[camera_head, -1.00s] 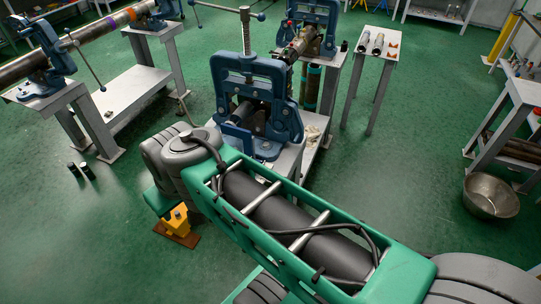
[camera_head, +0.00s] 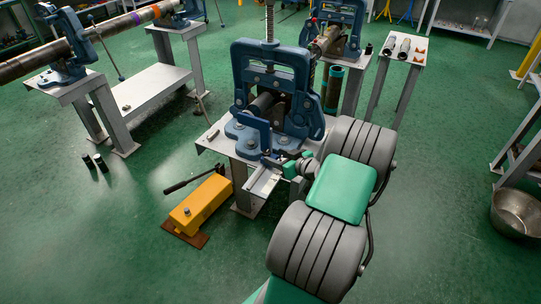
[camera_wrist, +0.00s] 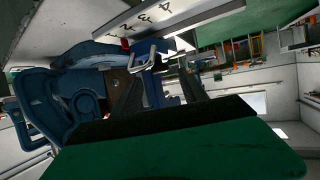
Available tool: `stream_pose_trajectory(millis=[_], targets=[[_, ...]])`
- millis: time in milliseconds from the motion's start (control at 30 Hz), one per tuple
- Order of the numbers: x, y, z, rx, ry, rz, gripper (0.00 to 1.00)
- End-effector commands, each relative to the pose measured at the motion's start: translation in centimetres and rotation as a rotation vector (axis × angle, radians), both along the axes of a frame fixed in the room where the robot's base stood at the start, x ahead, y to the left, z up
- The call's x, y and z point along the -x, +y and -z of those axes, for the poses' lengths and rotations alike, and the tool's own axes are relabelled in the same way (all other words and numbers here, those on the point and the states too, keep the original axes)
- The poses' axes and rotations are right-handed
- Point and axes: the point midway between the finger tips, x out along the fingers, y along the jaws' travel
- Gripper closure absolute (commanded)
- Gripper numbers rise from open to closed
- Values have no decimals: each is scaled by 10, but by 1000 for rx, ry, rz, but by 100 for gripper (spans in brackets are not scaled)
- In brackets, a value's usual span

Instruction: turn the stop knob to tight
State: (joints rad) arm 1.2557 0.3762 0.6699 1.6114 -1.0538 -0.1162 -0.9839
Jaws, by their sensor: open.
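The blue pipe vise (camera_head: 270,85) stands on a grey stand, with a scale rail (camera_head: 263,182) sticking out at its front and an upright blue plate (camera_head: 250,130) above. My gripper (camera_head: 276,163) is at the vise's front, close to the plate and rail. In the wrist view my open gripper (camera_wrist: 158,88) has two dark fingers apart. Just beyond them are a bent silver piece (camera_wrist: 145,57) and a small red part (camera_wrist: 125,44). The numbered rail (camera_wrist: 150,18) crosses above. I cannot clearly make out the stop knob, or tell whether a finger touches anything.
A yellow box with a black lever (camera_head: 200,205) stands on the floor left of the stand. Another vise (camera_head: 335,30) and a small table with parts (camera_head: 402,50) stand behind. A metal bucket (camera_head: 517,212) is at the right. The floor in front is clear.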

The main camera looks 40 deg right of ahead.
Motion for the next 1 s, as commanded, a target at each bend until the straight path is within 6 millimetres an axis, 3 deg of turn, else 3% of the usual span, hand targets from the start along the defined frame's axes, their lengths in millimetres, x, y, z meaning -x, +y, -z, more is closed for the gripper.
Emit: stream_pose_trajectory(millis=[200,500,1000], targets=[[-33,-1,13,-1,1,-3,50],[-38,-2,16,-1,2,-1,50],[-38,-1,15,-1,2,-1,90]])
